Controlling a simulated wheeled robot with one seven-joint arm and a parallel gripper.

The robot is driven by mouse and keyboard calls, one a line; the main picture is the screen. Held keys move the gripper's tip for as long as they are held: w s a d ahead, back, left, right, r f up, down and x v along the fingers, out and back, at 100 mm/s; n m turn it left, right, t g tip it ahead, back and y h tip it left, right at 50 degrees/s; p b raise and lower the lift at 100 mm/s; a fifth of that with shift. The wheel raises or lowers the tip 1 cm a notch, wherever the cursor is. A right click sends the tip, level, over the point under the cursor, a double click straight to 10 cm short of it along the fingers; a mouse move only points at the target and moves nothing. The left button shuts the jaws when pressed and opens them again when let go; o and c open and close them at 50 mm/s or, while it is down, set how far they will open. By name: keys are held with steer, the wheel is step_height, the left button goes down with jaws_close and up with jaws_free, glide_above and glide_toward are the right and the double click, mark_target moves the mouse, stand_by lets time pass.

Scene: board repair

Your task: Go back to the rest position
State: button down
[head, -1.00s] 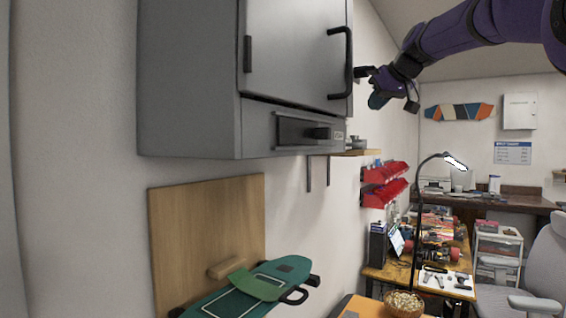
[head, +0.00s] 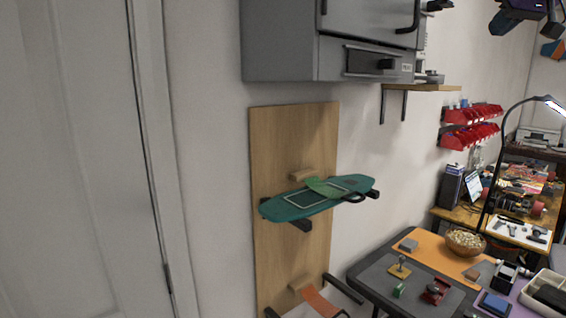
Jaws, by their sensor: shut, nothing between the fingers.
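A teal board (head: 285,208) rests on a wooden wall rack (head: 262,150). Below right, a workbench (head: 365,272) holds small tools, a bowl (head: 466,243) and a tray. A desk lamp (head: 499,150) stands behind it. A white door (head: 75,150) is at left.

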steer(key=s+a+f+g, duration=0.2)
steer(key=s+a+f, duration=0.3)
steer(key=s+f, duration=0.5)
steer(key=s+a+f+m+g+h, duration=0.1)
steer(key=s+a+f, duration=0.4)
steer(key=s+f, duration=0.6)
steer(key=s+a+f+g, duration=0.2)
steer(key=s+a+f, duration=0.4)
steer(key=s+f, duration=0.4)
steer(key=shift+s+f+m+g, duration=0.25)
steer(key=shift+s+m+g, duration=0.05)
steer(key=shift+s, duration=0.65)
